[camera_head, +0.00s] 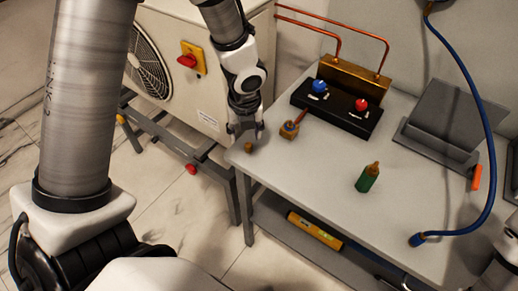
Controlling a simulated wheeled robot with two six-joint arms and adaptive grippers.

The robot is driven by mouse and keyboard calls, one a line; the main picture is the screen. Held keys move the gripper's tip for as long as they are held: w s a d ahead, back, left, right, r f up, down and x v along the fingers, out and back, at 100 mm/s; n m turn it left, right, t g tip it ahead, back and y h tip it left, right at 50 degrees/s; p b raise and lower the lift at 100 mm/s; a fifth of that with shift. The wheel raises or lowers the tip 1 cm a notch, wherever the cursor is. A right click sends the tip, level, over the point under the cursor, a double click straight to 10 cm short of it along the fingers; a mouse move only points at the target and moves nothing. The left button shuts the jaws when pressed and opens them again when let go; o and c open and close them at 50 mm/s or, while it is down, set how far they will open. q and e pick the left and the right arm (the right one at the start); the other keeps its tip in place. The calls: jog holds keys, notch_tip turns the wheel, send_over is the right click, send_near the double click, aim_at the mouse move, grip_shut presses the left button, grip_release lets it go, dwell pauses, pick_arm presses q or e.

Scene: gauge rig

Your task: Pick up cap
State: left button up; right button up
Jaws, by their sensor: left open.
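A small brass cap (248,148) sits at the left corner of the white table. My left gripper (246,134) points down just above and behind it. Its jaws are open, and the cap shows just below the fingertips. Whether the fingers touch the cap I cannot tell. My right gripper is not in view; only part of what looks like my right arm shows at the lower right edge.
A green bottle (367,178) stands mid-table, and a blue hose (489,150) hangs at right.

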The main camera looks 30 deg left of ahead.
aim_at(248, 145)
pick_arm(q)
jog(key=f+b, duration=0.1)
jog(key=f, duration=0.1)
jog(key=w+f+b, duration=0.1)
jog(key=f, duration=0.1)
jog(key=w+f+b, duration=0.1)
jog(key=f, duration=0.1)
jog(key=shift+a+f, duration=0.25)
jog(key=shift+f, duration=0.15)
jog(key=shift+a+f, duration=0.1)
jog(key=shift+f, duration=0.25)
jog(key=shift+r, duration=0.1)
grip_shut()
